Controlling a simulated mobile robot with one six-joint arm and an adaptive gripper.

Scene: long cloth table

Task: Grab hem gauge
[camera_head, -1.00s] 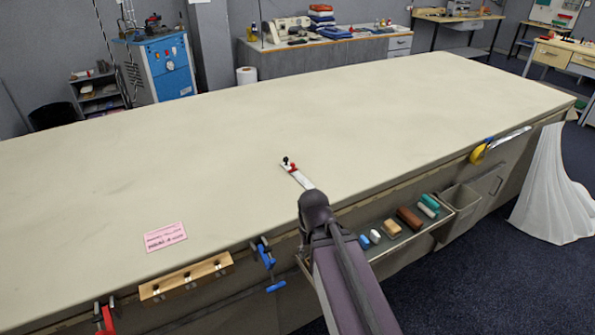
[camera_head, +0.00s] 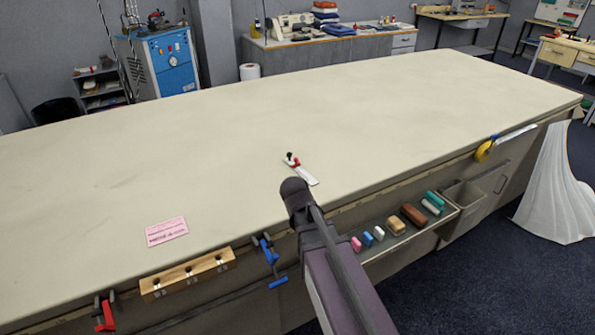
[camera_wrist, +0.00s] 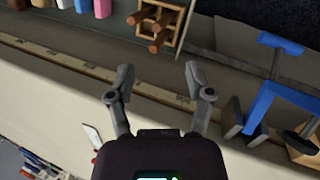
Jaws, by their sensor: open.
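The hem gauge (camera_head: 305,174), a short white strip with a red slider and a black knob at its far end, lies flat on the cloth table (camera_head: 400,130), near its front edge. My arm's dark end stands just in front of it in the head view; the fingers are hidden there. In the wrist view my gripper (camera_wrist: 159,76) is open and empty, its two grey fingers spread over the table's front edge. A white sliver with a reddish end (camera_wrist: 92,135) beside the left finger may be part of the gauge.
A tray of coloured blocks (camera_head: 393,246) hangs on the table front. A blue clamp (camera_head: 268,254), also in the wrist view (camera_wrist: 272,100), grips the edge left of my arm. A pink card (camera_head: 167,231) lies on the table. The tabletop behind the gauge is clear.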

